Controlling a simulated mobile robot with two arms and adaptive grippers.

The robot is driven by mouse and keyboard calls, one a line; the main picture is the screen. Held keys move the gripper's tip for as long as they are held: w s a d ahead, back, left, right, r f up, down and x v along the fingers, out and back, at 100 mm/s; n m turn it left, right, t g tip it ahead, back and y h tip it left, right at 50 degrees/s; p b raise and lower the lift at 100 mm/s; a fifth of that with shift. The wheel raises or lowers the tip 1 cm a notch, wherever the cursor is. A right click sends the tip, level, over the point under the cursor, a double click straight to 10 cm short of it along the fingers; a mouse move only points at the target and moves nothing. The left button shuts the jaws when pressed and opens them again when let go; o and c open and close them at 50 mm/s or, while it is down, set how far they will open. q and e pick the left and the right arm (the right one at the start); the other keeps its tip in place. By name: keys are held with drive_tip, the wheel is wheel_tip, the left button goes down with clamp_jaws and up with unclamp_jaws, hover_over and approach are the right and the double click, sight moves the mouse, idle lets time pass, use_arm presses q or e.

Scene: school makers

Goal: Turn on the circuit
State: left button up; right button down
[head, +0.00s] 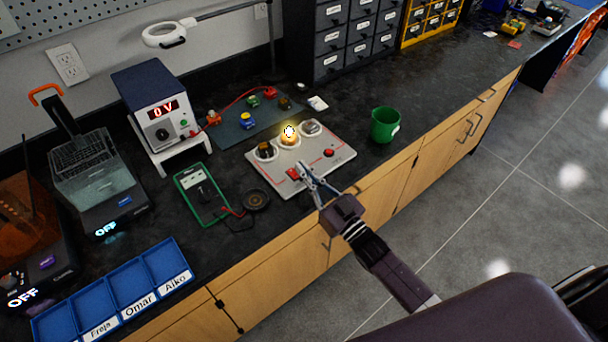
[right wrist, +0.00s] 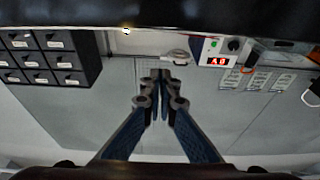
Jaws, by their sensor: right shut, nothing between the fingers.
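A pale circuit board (head: 334,152) lies on the dark worktop. Three round holders stand along its far side, and the middle bulb (head: 288,131) glows yellow. A red switch (head: 293,173) sits near the board's front left, and a red button (head: 329,152) sits at its right. My right gripper (head: 303,167) is over the board's front edge, right beside the red switch; I cannot tell whether it touches. Its fingers are closed together and empty, as the right wrist view (right wrist: 159,80) also shows. My left gripper is out of view.
A power supply (head: 152,105) reading "0 V" stands behind left. A green multimeter (head: 202,194) lies left of the board, and a green mug (head: 384,125) stands right. A blue labelled tray (head: 115,290) lies front left.

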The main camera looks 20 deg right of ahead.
drive_tip(key=s+d+f+b, duration=0.2)
drive_tip(key=s+f, duration=0.3)
drive_tip(key=s, duration=0.3)
drive_tip(key=shift+d, duration=0.45)
